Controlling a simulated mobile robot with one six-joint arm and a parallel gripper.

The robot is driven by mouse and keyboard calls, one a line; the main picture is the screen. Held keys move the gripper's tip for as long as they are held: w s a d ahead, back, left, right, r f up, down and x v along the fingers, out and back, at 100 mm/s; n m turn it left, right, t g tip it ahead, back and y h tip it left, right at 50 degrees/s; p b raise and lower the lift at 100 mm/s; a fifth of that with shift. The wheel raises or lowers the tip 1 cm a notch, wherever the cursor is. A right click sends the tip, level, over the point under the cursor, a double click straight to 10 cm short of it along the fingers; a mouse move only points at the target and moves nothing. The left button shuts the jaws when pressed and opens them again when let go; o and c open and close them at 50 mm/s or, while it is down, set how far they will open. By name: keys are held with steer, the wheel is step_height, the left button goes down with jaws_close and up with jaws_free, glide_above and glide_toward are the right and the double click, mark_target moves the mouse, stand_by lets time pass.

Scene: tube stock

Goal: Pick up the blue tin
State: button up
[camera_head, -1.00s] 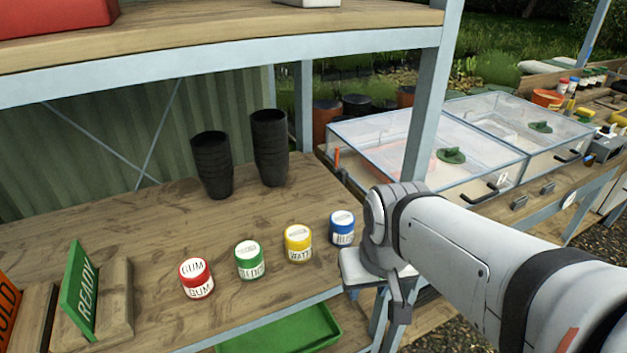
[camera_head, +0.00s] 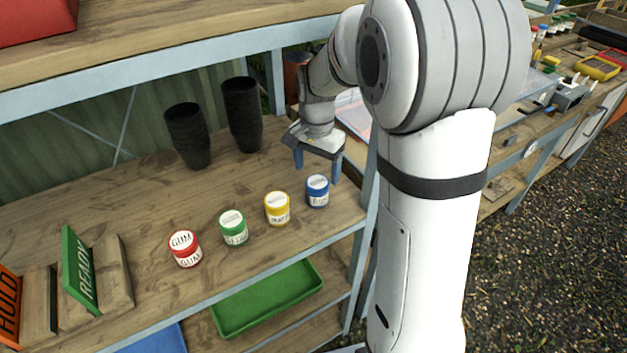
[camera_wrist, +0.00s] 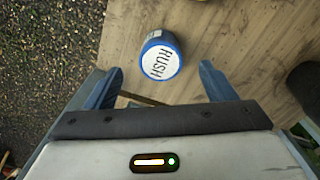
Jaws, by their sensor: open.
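The blue tin (camera_head: 317,191) stands upright at the right end of a row of tins on the wooden shelf. In the wrist view its white lid reads RUSH (camera_wrist: 161,62). My gripper (camera_head: 317,172) is open and empty, just above and behind the blue tin in the head view. In the wrist view my gripper (camera_wrist: 162,84) has its two blue fingers spread apart, one on each side of the tin's line, with the tin ahead of the fingertips. Nothing is between the fingers.
Yellow (camera_head: 277,209), green (camera_head: 233,228) and red (camera_head: 184,248) tins stand to the left of the blue one. Black pot stacks (camera_head: 188,137) (camera_head: 242,115) stand behind. A blue-grey shelf post (camera_head: 367,220) is close on the right. A green tray (camera_head: 268,298) lies below.

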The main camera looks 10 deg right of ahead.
mark_target(317, 181)
steer(key=f, duration=0.3)
steer(key=f+p, duration=0.1)
steer(key=f, duration=0.3)
steer(key=shift+w+d+f, duration=0.15)
steer(key=shift+w+f, duration=0.05)
steer(key=shift+f, duration=0.1)
steer(key=shift+c, duration=0.5)
steer(key=c, duration=1)
